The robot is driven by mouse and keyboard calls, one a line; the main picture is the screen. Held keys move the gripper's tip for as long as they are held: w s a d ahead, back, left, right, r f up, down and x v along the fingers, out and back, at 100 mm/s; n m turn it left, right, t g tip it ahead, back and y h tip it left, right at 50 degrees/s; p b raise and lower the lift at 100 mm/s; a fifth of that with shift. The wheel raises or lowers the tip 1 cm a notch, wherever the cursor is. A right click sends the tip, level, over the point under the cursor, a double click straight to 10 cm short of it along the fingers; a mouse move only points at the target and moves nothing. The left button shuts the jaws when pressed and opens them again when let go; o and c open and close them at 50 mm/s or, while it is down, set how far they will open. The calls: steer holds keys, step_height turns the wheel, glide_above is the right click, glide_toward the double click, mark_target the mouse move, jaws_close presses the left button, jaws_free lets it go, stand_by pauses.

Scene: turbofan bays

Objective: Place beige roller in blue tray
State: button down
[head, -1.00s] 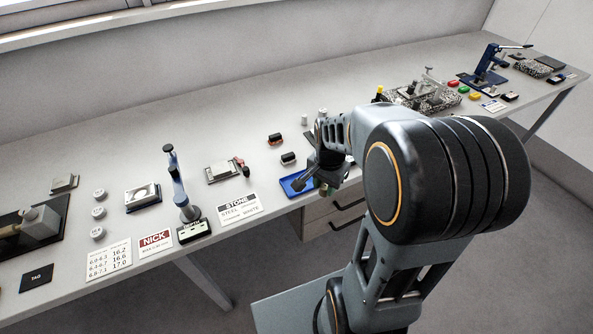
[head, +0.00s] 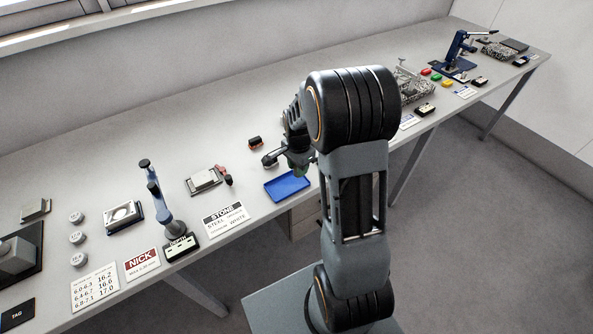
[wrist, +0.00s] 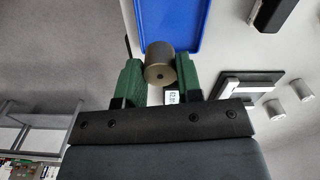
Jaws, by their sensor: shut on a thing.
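The beige roller (wrist: 160,62), a short dull cylinder, sits between the green fingertips of my gripper (wrist: 160,72) in the wrist view. My gripper is shut on it. The blue tray (wrist: 168,18) lies beyond the roller in that view, empty where it shows. In the head view the blue tray (head: 287,186) is near the bench's front edge, and my gripper (head: 298,168) is at its far right side. The roller cannot be made out in the head view. I cannot tell the height of the roller above the bench.
My arm hides part of the bench to the right.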

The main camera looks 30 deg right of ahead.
mark_target(297, 180)
steer(key=shift+w+d+f, duration=0.1)
steer(key=shift+w+f, duration=0.45)
steer(key=shift+f, duration=0.1)
steer(key=shift+w+f, duration=0.2)
steer(key=shift+f, duration=1.55)
steer(key=shift+f, duration=0.2)
steer(key=c, duration=0.8)
jaws_free()
steer(key=shift+r, duration=0.15)
